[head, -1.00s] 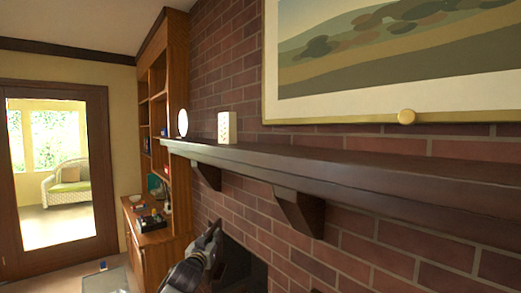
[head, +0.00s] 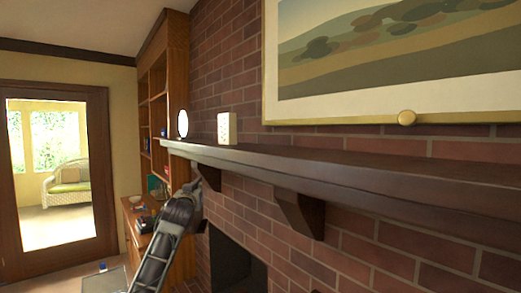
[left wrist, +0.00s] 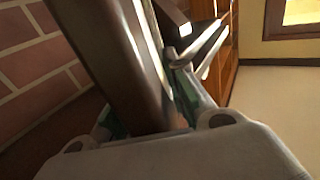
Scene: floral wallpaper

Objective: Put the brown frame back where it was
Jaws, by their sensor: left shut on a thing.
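My left gripper (head: 193,190) is raised beside the brick fireplace, just below the far end of the mantel. In the left wrist view, its fingers are shut on a dark brown slab, which looks like the brown frame (left wrist: 118,65). The frame stretches up and away from the fingers, and its far end is cut off by the picture's edge. In the head view I cannot make out the frame, as the gripper and arm hide it. My right gripper is not in view.
The dark wooden mantel (head: 340,178) carries a white box (head: 227,128) and a round white-faced object (head: 183,123). Its right part is bare. Brackets (head: 300,212) jut below it. A large painting (head: 400,95) hangs above. A wooden bookcase (head: 178,80) stands at the far end.

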